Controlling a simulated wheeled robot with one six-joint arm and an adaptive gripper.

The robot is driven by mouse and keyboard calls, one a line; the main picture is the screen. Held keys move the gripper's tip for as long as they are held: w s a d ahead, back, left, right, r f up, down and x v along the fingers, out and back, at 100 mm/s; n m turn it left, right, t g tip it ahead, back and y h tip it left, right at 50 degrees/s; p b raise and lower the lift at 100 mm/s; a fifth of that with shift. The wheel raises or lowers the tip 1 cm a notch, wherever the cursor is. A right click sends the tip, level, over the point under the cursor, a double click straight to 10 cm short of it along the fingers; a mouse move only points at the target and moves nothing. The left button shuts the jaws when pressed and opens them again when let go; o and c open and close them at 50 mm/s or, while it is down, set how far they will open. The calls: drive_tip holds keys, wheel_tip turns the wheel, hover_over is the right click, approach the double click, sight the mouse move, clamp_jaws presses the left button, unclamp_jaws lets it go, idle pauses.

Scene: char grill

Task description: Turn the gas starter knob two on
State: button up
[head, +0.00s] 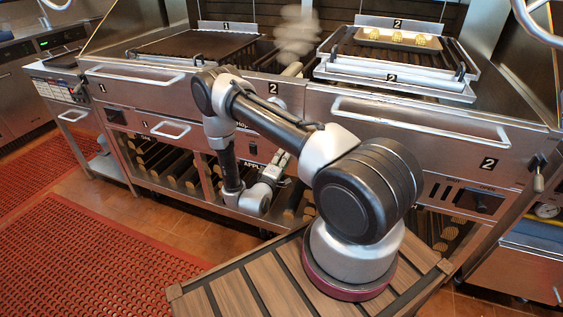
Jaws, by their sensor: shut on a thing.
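My gripper (283,162) is low at the front of the grill, against the middle control panel above the "APPLE…" lettering. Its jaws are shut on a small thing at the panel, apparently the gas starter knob. The jaws and wrist hide nearly all of it, so its turn angle cannot be told. A small dark control (252,150) shows on the panel just left of the gripper. A label "2" (273,88) is on the steel front above.
Grill one (195,44) is at the left and the grill two tray (397,62) at the right, with food on it. Drawer handles (420,120) stick out in front. Smoke rises between the grills. Red mats (90,260) cover the floor at the left.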

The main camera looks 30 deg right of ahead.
drive_tip(key=shift+r+n, duration=0.1)
drive_tip(key=shift+n, duration=1)
drive_tip(key=o, duration=0.9)
drive_tip(key=shift+a, duration=0.1)
drive_tip(key=v, duration=1.2)
